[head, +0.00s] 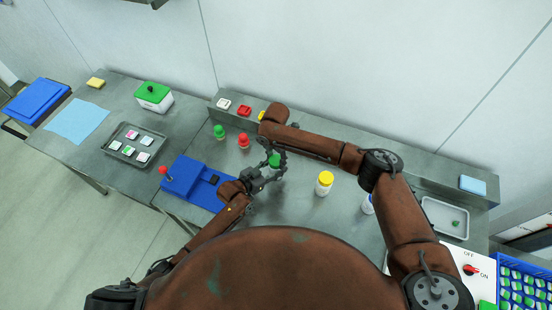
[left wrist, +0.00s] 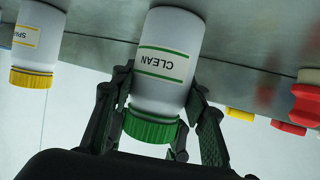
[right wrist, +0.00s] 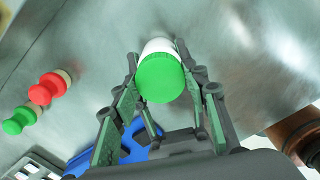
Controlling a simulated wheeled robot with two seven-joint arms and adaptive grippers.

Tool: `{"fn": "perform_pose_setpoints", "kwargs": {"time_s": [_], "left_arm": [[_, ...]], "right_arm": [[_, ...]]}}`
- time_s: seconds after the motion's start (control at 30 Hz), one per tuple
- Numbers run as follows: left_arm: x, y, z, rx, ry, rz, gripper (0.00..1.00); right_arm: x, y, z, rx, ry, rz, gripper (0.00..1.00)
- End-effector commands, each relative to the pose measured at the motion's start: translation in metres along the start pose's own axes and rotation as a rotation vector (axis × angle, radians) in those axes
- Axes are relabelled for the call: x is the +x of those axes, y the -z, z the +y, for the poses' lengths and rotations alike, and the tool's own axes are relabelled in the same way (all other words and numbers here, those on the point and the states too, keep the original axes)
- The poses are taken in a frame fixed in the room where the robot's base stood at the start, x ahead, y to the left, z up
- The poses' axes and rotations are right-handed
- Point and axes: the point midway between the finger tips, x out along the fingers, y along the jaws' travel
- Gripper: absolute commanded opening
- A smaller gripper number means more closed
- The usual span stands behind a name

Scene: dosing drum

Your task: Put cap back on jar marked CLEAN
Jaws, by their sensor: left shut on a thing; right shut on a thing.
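The white jar marked CLEAN (left wrist: 165,58) stands on the bench with its green cap (left wrist: 152,126) on its mouth. The cap also shows from above in the right wrist view (right wrist: 160,77) and the head view (head: 274,160). My left gripper (left wrist: 160,88) is shut on the jar's body, a finger on each side. My right gripper (right wrist: 160,72) points down from above and is shut on the cap. The cap looks level on the jar; how tightly it sits cannot be told. In the head view the fingers hide most of the jar.
A yellow-capped jar (head: 324,183) stands right of the grippers. A blue device (head: 190,182) with a red-knobbed lever is to the left. Green (head: 219,132) and red (head: 244,141) knobbed pieces stand behind it. A tray of cards (head: 118,151) lies farther left. A grey tray (head: 434,206) lies at right.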

Motion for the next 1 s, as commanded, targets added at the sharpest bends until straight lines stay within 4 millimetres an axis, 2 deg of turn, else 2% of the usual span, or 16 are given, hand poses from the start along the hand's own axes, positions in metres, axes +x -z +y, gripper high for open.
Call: {"fn": "perform_pose_setpoints", "kwargs": {"time_s": [0.17, 0.27, 0.8, 0.93, 1.0], "left_arm": [[0.0000, -0.0011, 0.0006, 0.000, -0.001, -0.002, 0.00], [0.0000, -0.0010, 0.0006, 0.000, -0.001, -0.002, 0.00], [0.0002, -0.0010, 0.0012, 0.000, -0.002, -0.002, 0.00], [0.0002, -0.0010, 0.0014, -0.001, -0.002, -0.002, 0.00], [0.0002, -0.0010, 0.0014, -0.001, -0.002, -0.002, 0.00]], "right_arm": [[-0.0001, 0.0003, 0.0005, 0.035, -0.002, 0.000, 0.12], [0.0001, 0.0013, 0.0007, 0.160, -0.002, 0.003, 0.12], [0.0014, 0.0022, -0.0001, 1.357, 0.000, 0.008, 0.12], [0.0008, 0.0020, 0.0001, 1.583, 0.000, 0.008, 0.12], [0.0002, 0.0001, 0.0000, 1.581, -0.004, 0.005, 0.12]]}}
